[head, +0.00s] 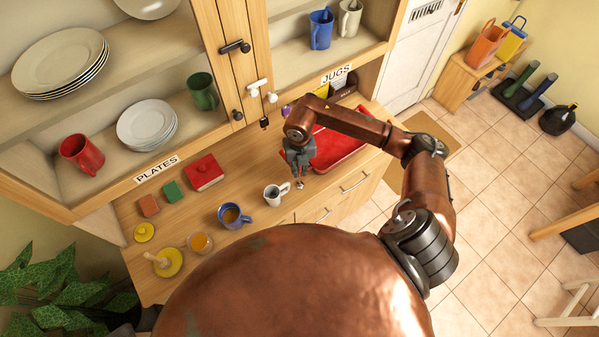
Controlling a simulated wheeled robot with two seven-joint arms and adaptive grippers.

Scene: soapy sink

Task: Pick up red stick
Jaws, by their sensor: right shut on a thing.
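My right gripper (299,176) is over the wooden counter, at the left end of the red tray (348,148). Its fingers point down and are shut on a small thin thing (299,185) that looks like the red stick. Only a small tip of it shows below the fingers, so its length and tilt are hidden. My left gripper is not in view.
A white mug (272,195) stands close left of my right gripper. A blue mug (231,215), a glass of orange liquid (200,243) and a red box (203,172) are further left. Shelves with plates (62,62) rise behind the counter (180,215).

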